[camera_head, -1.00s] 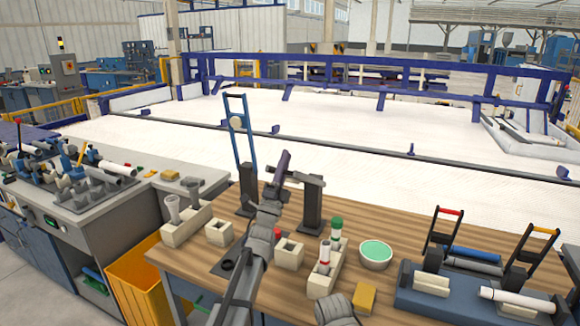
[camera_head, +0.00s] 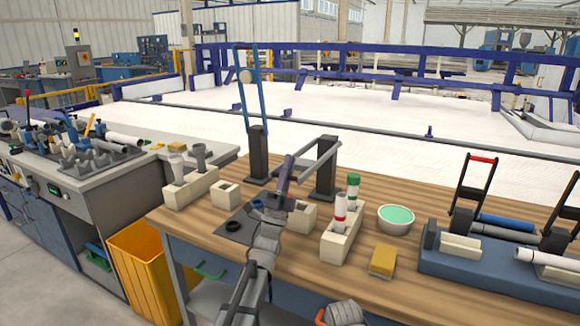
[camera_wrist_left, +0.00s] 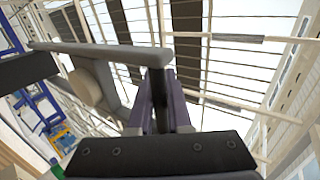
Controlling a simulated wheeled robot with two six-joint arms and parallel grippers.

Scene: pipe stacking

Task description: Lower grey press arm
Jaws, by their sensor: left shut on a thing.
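The grey press arm (camera_head: 318,158) is a bar at the top of a dark post (camera_head: 326,182) on the wooden table. It slants down to the left, toward my left gripper (camera_head: 286,176). My left gripper's purple fingers are shut on its end. In the left wrist view the grey bar (camera_wrist_left: 95,50) crosses the upper left and meets the fingers (camera_wrist_left: 160,100). The exact contact is partly hidden by the fingers.
A blue two-bar lever (camera_head: 263,105) stands on a second dark post (camera_head: 257,155). Cream blocks, one with capped tubes (camera_head: 340,208), a green-filled bowl (camera_head: 396,219) and a yellow sponge (camera_head: 383,261) are nearby. A blue fixture (camera_head: 470,262) stands at right.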

